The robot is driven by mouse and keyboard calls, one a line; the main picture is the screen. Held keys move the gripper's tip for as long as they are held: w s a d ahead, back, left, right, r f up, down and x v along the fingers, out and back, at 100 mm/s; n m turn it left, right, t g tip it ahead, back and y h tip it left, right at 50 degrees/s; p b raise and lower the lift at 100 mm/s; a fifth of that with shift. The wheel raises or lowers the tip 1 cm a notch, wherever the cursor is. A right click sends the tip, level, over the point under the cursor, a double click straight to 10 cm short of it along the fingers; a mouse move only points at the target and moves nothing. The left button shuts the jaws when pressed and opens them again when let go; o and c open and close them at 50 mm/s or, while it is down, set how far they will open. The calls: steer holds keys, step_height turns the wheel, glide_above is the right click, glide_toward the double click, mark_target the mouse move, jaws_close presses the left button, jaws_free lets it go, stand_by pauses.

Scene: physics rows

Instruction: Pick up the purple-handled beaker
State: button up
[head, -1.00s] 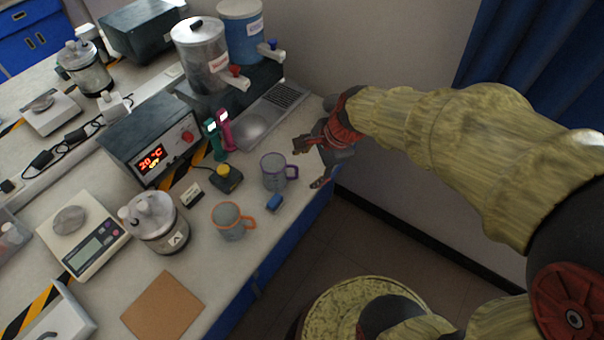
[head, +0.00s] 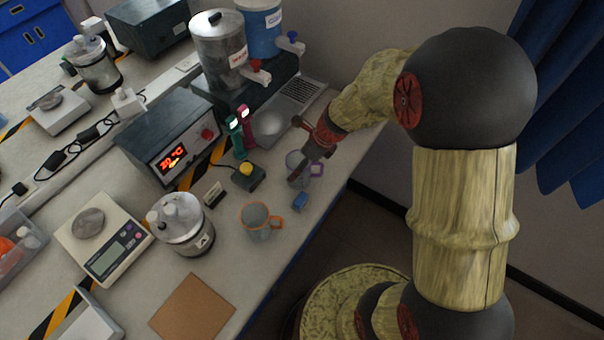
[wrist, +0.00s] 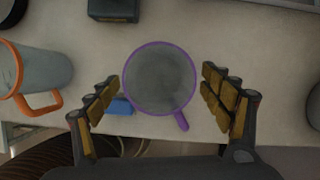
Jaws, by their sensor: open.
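The purple-handled beaker (wrist: 158,78) is a grey cup with a purple rim and handle. In the wrist view it lies between the two fingers of my gripper (wrist: 161,98), seen from above, with its handle pointing down and to the right. The fingers are open, with a gap on each side of the beaker. In the head view the beaker (head: 293,160) stands on the bench near the right edge, partly hidden by my gripper (head: 300,152), which is over it.
An orange-handled beaker (head: 258,222) stands nearby, also in the wrist view (wrist: 40,80). A small blue block (head: 300,202) lies beside the purple-handled beaker. The bench edge is near.

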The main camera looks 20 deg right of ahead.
steer(key=shift+x, duration=0.9)
steer(key=shift+r, duration=0.1)
steer(key=shift+c, duration=0.6)
steer(key=shift+s, duration=0.1)
steer(key=c, duration=1.1)
